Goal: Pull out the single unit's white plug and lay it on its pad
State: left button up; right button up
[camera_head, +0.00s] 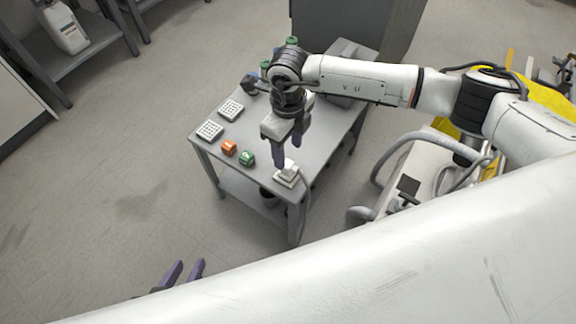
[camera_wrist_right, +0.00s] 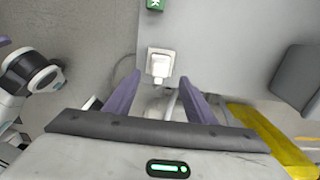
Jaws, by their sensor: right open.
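The white plug (camera_head: 288,168) sits in a square white socket base (camera_head: 285,180) near the front edge of the grey table. It also shows in the right wrist view (camera_wrist_right: 160,66), just beyond the fingertips. My right gripper (camera_head: 288,156) is open above and just behind the plug, with its purple fingers pointing down and nothing between them. My left gripper (camera_head: 187,266) is low at the bottom of the head view, away from the table, its fingers apart and empty. Two pale gridded pads (camera_head: 231,110) (camera_head: 209,131) lie at the table's left side; I cannot tell whose they are.
An orange block (camera_head: 229,147) and a green block (camera_head: 247,158) stand left of the socket. A grey cord (camera_head: 303,192) hangs over the table edge (camera_head: 296,212).

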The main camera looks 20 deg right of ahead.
aim_at(288, 164)
notch_tip(288, 164, down, 7)
jog(key=b, duration=0.5)
jog(key=shift+f, duration=0.1)
jog(key=shift+f+b, duration=0.35)
jog(key=shift+f, duration=0.4)
pick_arm(q)
jog(key=d+f, duration=0.1)
jog(key=w+f, duration=0.1)
jog(key=shift+w+d+f+h, duration=0.2)
jog(key=shift+d+f+h, duration=0.1)
jog(key=shift+d+h, duration=0.1)
pick_arm(e)
grip_shut()
pick_arm(q)
jog(key=shift+w+a+r, duration=0.1)
jog(key=shift+r, duration=0.05)
pick_arm(e)
jog(key=shift+r, duration=0.1)
